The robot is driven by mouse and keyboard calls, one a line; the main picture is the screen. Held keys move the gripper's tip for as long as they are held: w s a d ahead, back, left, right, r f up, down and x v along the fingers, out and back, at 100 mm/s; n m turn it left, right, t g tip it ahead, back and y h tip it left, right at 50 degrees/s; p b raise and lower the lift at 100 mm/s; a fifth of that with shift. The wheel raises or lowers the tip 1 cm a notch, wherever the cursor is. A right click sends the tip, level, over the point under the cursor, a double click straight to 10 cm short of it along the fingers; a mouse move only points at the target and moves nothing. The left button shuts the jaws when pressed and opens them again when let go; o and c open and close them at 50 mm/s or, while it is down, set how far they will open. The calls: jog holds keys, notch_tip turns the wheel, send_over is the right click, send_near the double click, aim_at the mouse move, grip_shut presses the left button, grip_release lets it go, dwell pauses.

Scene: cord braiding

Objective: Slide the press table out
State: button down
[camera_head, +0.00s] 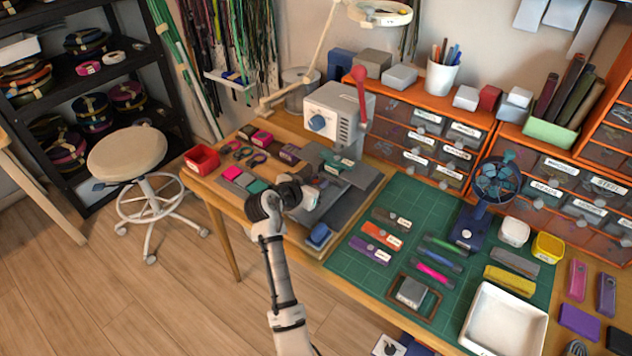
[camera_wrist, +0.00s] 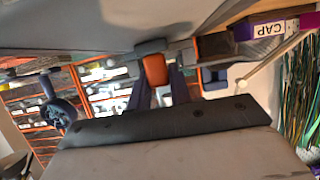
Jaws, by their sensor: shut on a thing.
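The press (camera_head: 335,112) is a grey machine with a blue knob and a red lever at the back of the wooden table. Its press table, a grey slab (camera_head: 338,207), lies low in front of it. My gripper (camera_head: 312,198) reaches the slab's front left side. In the wrist view my gripper's fingers (camera_wrist: 157,88) are shut at an orange piece (camera_wrist: 155,69) by the edge of a grey surface, which looks like the press table's grip. My wrist hides this contact in the head view.
A red bin (camera_head: 202,159) and small colored blocks lie left of the press. A green cutting mat (camera_head: 400,212) with tools is at right, with a white tray (camera_head: 505,318). Drawers (camera_head: 430,140) stand behind. A stool (camera_head: 127,153) stands on the floor at left; floor in front is clear.

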jog(key=s+a, duration=0.2)
jog(key=s, duration=0.1)
jog(key=s+a, duration=0.3)
jog(key=s, duration=0.1)
jog(key=s+a+b, duration=0.1)
jog(key=s+a, duration=0.1)
jog(key=s, duration=0.1)
jog(key=shift+s+a, duration=0.35)
jog(key=shift+a, duration=0.05)
jog(key=c, duration=1.3)
grip_release()
jog(key=b+v, duration=0.2)
jog(key=v, duration=1.2)
jog(key=shift+f+b, duration=0.15)
jog(key=shift+b, duration=0.15)
